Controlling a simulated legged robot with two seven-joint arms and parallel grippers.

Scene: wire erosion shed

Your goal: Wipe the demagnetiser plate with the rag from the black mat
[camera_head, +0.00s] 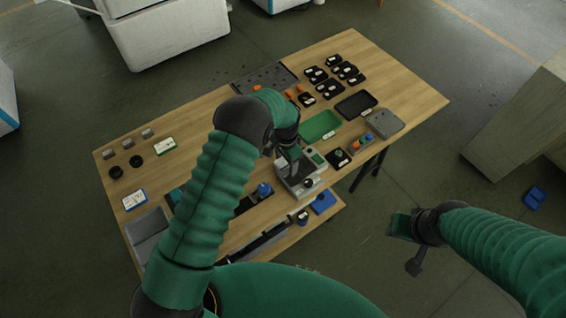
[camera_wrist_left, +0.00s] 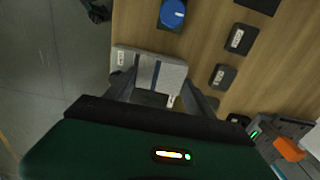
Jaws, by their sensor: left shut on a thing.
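My left gripper (camera_head: 290,157) reaches down over a pale grey block near the table's front edge, which looks like the demagnetiser plate (camera_head: 289,186). In the left wrist view, the plate (camera_wrist_left: 121,60) has a small label at its left end. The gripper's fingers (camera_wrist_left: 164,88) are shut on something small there. Pale and dark blue stripes show between them and may be the rag (camera_wrist_left: 157,72), but its outline merges with the plate. I cannot tell whether it touches the plate. My right gripper (camera_head: 403,226) hangs over the floor, its jaws unclear. I cannot identify the black mat with certainty.
A blue-topped knob (camera_head: 264,188) stands left of the plate. A green tray (camera_head: 320,126), a black tray (camera_head: 356,105) and a grey plate (camera_head: 385,122) lie beyond it to the right. Several black labelled pieces stand farther back. The table's right end is clear.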

